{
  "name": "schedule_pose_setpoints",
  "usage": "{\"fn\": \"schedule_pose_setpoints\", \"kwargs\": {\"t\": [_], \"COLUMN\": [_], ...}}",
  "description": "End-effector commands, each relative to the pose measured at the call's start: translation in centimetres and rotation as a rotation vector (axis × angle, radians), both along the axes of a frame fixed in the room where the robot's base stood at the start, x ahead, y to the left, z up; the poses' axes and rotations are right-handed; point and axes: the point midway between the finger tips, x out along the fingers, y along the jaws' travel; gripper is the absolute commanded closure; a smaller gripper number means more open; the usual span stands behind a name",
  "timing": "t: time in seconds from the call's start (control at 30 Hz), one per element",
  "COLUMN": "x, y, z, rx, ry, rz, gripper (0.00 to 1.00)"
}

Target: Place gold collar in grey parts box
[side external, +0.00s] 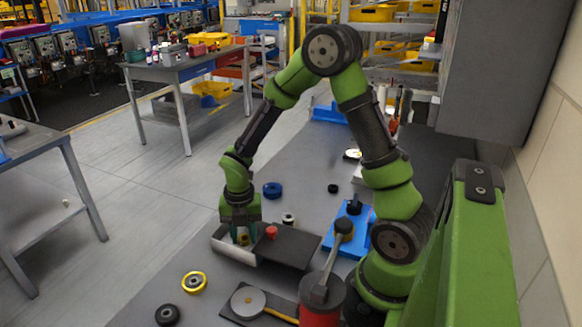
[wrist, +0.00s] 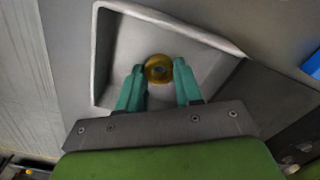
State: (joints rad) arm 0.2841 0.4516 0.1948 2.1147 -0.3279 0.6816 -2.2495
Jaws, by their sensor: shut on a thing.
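The gold collar (wrist: 158,68) sits between the green fingertips of my gripper (wrist: 160,82) in the wrist view. My gripper is shut on it. Behind the collar is the pale floor of the open grey parts box (wrist: 208,24); I cannot tell whether the collar touches that floor. In the side external view my gripper (side external: 242,238) points down into the grey parts box (side external: 232,252), and the collar shows only as a small yellow patch between the fingers.
A dark flat lid (side external: 290,248) with a red knob (side external: 271,231) adjoins the box's right side. A blue ring (side external: 272,190), a yellow-rimmed ring (side external: 194,282) and a black ring (side external: 168,314) lie around on the grey surface. A blue tray (side external: 344,243) is farther right.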

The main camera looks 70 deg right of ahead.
Motion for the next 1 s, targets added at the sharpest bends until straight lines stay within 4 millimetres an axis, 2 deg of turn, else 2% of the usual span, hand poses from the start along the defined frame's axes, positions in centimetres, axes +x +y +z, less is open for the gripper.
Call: {"fn": "schedule_pose_setpoints", "kwargs": {"t": [0.13,0.17,0.3,0.67,0.77,1.0], "x": [0.0,0.0,0.0,0.0,0.1,0.1], "y": [0.0,0.0,0.0,0.0,0.0,0.0], "z": [-0.3,-0.3,-0.3,0.2,1.4,6.6], "rx": [0.0,0.0,0.0,-0.001,-0.001,-0.002], "ry": [0.001,0.001,0.001,-0.003,-0.005,-0.007], "rz": [0.0,0.0,0.0,0.0,-0.001,-0.001], "gripper": [0.96,0.62,0.41,0.4,0.4,0.4]}}
